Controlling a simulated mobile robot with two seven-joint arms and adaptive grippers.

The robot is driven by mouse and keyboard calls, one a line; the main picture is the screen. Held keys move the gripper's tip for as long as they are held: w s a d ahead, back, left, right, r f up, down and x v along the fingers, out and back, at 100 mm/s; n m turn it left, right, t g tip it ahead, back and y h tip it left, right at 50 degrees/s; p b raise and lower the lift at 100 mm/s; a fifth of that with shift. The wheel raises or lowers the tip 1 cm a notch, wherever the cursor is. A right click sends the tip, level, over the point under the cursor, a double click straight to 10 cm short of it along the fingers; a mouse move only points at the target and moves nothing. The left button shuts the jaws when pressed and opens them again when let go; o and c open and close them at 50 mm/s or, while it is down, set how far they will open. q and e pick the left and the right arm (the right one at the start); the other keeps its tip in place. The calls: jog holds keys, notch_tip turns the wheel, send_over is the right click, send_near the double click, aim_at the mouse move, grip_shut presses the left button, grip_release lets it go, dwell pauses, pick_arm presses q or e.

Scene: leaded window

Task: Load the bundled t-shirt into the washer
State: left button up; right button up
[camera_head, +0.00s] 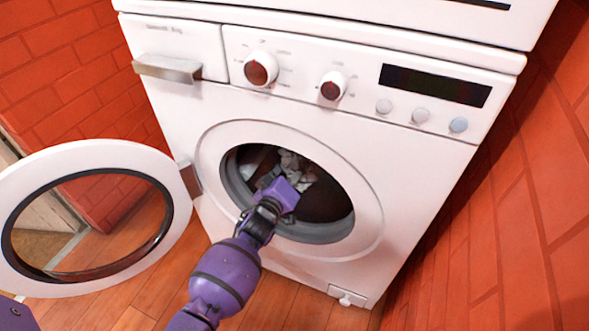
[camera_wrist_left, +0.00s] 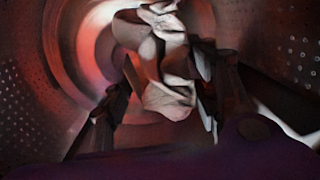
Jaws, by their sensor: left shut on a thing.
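The white washer (camera_head: 180,120) stands in front of me with its round door (camera_head: 95,150) swung open to the left. My left arm reaches into the round opening, and my left gripper (camera_head: 284,182) is inside it. The bundled t-shirt (camera_head: 298,165), pale and crumpled, shows just beyond the gripper in the dark drum. In the left wrist view the t-shirt (camera_wrist_left: 165,60) hangs between the two dark fingers, and the left gripper (camera_wrist_left: 160,100) is shut on it. The fingertips are partly hidden by the cloth. My right gripper is in neither view.
The perforated drum wall (camera_wrist_left: 70,75) surrounds the left gripper. The grey rubber rim (camera_head: 318,233) of the opening lies close around my left arm. Red brick walls (camera_head: 530,200) stand on both sides. Wooden floor (camera_head: 140,305) shows below.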

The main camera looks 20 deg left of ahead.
pick_arm(q)
jog(key=o, duration=1.4)
jog(key=s, duration=0.8)
jog(key=s+r, duration=0.1)
jog(key=s, duration=0.3)
jog(key=shift+a, duration=0.2)
